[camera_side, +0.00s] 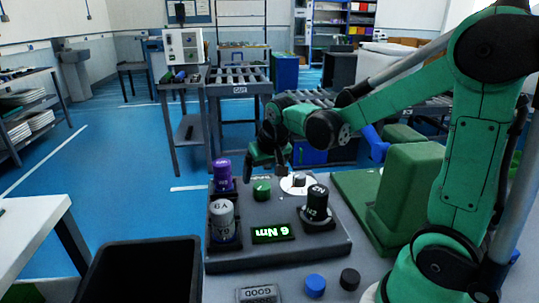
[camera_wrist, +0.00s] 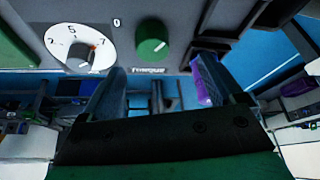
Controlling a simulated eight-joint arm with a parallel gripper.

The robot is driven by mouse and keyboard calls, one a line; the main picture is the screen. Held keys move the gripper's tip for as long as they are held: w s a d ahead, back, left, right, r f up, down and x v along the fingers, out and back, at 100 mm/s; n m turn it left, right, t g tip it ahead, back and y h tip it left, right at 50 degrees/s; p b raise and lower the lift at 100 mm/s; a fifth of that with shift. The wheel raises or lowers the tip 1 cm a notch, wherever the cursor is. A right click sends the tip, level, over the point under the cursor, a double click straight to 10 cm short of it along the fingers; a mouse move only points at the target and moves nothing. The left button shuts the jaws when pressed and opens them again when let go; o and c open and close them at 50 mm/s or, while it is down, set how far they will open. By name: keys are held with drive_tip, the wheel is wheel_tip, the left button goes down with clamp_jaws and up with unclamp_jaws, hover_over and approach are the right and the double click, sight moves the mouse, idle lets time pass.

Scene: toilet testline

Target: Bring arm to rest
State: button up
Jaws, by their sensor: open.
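My green and black gripper (camera_side: 270,160) is raised above the back edge of a dark test panel (camera_side: 270,252) in the side view. Its fingers are apart and nothing shows between them. In the wrist view the gripper (camera_wrist: 160,90) has one finger on each side, with the panel's green knob (camera_wrist: 152,42) and white numbered dial (camera_wrist: 80,42) beyond. The green knob (camera_side: 262,189) and white dial (camera_side: 298,184) also show in the side view, below the gripper. Contact with the panel cannot be told.
A purple-topped cylinder (camera_side: 222,174), a white-topped cylinder (camera_side: 223,218) and a black cylinder (camera_side: 317,202) stand in panel holders. A black bin (camera_side: 140,271), blue button (camera_side: 315,284) and black button (camera_side: 350,278) are in front. A roller conveyor (camera_side: 240,75) stands behind.

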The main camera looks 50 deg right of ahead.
drive_tip(key=s+a+r+n+t+y, duration=0.1)
drive_tip(key=s+a+r+n+t, duration=0.1)
drive_tip(key=s+a+r+n, duration=0.3)
drive_tip(key=n+g+y, duration=0.1)
drive_tip(key=n+g, duration=0.5)
drive_tip(key=n, duration=0.6)
hover_over(262, 185)
drive_tip(key=f, duration=0.5)
drive_tip(key=shift+s+a, duration=0.15)
drive_tip(key=shift+a, duration=0.15)
drive_tip(key=shift+d+f, duration=0.25)
drive_tip(key=shift+f, duration=2.9)
drive_tip(key=c, duration=1.3)
